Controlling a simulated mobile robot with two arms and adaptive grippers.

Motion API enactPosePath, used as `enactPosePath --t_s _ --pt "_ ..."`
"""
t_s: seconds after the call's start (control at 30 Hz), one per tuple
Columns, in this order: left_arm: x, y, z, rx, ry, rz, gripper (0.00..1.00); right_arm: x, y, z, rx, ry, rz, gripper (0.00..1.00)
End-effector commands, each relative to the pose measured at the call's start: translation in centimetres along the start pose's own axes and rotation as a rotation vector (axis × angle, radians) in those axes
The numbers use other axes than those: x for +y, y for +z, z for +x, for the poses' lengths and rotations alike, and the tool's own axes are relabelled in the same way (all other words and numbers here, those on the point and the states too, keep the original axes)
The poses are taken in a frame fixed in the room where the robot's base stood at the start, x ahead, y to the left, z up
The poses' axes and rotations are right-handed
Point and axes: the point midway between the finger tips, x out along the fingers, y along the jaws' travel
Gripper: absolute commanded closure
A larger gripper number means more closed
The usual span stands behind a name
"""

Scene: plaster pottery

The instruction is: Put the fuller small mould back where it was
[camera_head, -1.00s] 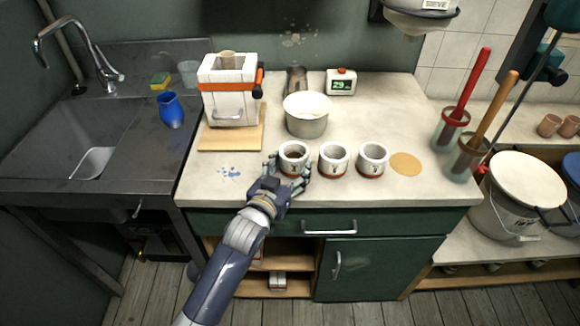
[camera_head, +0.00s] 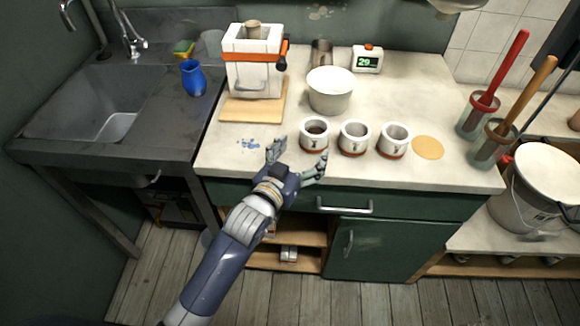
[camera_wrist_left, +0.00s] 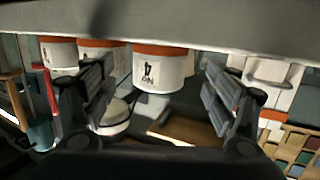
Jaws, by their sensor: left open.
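Three small white moulds with reddish-brown bands stand upright in a row near the counter's front: the left mould (camera_head: 314,136), the middle mould (camera_head: 354,139) and the right mould (camera_head: 393,142). The left one shows dark brown inside; fill levels are hard to compare. A round tan disc (camera_head: 428,147) lies right of the row. My left gripper (camera_head: 297,160) is open and empty, just in front of the left mould and apart from it. In the left wrist view a marked mould (camera_wrist_left: 160,70) shows beyond and between the open fingers. My right gripper is not in view.
A white bucket-like pot (camera_head: 330,90) stands behind the moulds. A plaster block mould (camera_head: 252,65) on a wooden board (camera_head: 240,109) is at the back left. A blue jug (camera_head: 193,78) stands beside the sink. Two handled tools in jars (camera_head: 490,145) are at the right.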

Motion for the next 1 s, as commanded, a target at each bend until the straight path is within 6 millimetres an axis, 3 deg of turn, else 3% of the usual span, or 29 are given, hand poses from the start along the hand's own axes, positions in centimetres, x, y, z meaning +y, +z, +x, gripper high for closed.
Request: enactPosePath --t_s 0.2,0.4,1.0 --pt "0.0 0.1 -4.4 -0.001 0.001 -0.001 0.20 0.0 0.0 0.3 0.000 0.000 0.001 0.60" --pt "0.0 0.1 -6.6 -0.001 0.000 -0.001 0.20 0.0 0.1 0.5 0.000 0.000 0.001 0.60" --pt "0.0 0.0 -7.0 0.000 0.000 0.000 0.20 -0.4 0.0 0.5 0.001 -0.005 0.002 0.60"
